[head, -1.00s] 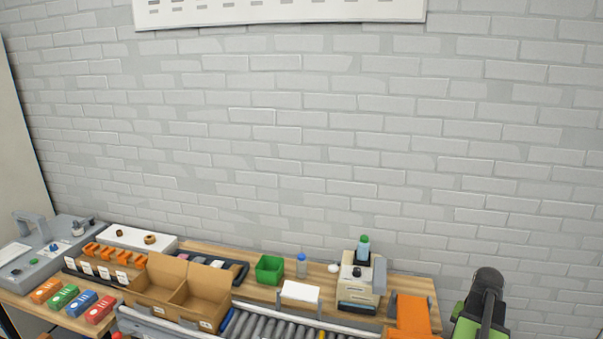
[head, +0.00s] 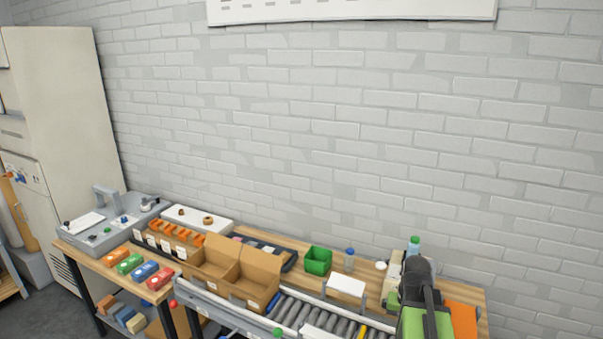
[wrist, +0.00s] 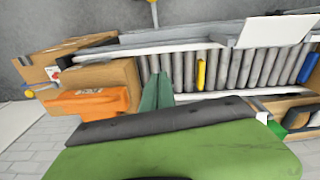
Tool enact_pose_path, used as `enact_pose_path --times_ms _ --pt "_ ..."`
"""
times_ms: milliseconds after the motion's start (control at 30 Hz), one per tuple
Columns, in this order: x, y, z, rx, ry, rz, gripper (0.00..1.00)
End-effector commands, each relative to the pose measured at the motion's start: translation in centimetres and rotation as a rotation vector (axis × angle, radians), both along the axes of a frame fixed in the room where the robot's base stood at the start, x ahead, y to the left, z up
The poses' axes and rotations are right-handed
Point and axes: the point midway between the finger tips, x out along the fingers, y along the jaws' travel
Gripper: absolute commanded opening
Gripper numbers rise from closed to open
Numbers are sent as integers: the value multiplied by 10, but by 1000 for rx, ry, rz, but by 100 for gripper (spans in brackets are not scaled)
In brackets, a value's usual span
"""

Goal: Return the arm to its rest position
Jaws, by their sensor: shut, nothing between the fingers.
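My arm (head: 418,290), green and black, rises at the lower right in the head view, in front of the beige bench device. I cannot make out its fingertips there. In the wrist view my gripper (wrist: 158,80) shows as two green fingers close together, shut and empty. They overlap the grey rollers of the conveyor (wrist: 185,68) in that picture; I cannot tell how far above them they are.
An orange item (head: 462,318) lies right of my arm.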

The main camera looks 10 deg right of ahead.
Motion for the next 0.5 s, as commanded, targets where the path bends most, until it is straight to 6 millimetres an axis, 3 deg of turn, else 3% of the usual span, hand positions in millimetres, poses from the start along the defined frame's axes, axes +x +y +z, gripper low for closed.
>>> enact_pose_path --times_ms 33,200,433,500 --pt "13 41 0 -3 -4 86 0" --pt "37 143 0 -8 -15 300 0" --pt "40 252 1 -12 -30 526 0" --pt "35 249 -30 -9 -15 522 0"
